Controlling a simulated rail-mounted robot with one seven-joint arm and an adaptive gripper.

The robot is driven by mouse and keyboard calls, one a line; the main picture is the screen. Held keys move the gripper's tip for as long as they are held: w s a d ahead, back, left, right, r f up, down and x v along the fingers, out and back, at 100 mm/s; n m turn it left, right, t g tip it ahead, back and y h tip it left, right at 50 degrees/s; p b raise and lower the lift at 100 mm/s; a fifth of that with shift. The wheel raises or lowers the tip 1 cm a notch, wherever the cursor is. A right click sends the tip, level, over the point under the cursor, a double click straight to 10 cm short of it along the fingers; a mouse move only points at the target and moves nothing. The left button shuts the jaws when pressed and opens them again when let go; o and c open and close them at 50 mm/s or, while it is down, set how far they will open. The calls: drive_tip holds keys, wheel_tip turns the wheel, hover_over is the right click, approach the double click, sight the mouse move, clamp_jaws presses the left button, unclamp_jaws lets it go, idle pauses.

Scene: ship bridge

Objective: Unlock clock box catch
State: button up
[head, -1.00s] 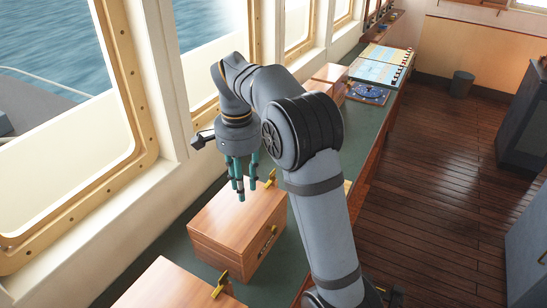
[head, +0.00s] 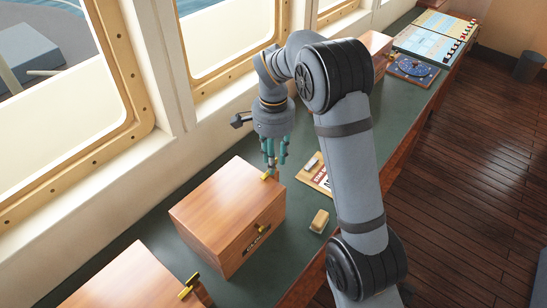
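A closed wooden box (head: 215,205) stands on the green counter. It has a brass catch (head: 261,227) and a dark plate (head: 257,241) on its right face. A second brass piece (head: 268,175) shows at its far right corner. Another wooden box (head: 135,280), cut by the bottom edge, has a brass catch (head: 188,287) at its right side. I cannot tell which is the clock box. My gripper (head: 276,164) points down at the first box's far right corner, close to the brass piece there; contact cannot be told. Nothing shows in its teal fingers, and their opening is unclear.
A small tan block (head: 319,221) lies on the green counter (head: 290,262) right of the box. A lettered board (head: 316,176) lies partly behind my arm. A blue dial panel (head: 412,68) and a chart (head: 437,40) lie farther back. Window frames line the left.

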drive_tip(key=shift+w, duration=0.1)
drive_tip(key=shift+c, duration=0.5)
clamp_jaws()
drive_tip(key=shift+d, duration=0.1)
drive_tip(key=n, duration=0.3)
drive_tip(key=shift+n, duration=0.4)
drive_tip(key=n, duration=0.3)
drive_tip(key=shift+w+n, duration=0.15)
drive_tip(key=shift+n, duration=0.15)
drive_tip(key=n, duration=0.5)
drive_tip(key=shift+r, duration=0.1)
drive_tip(key=shift+w+n+p, duration=0.15)
drive_tip(key=shift+n+p, duration=0.45)
drive_tip(key=shift+n, duration=2.2)
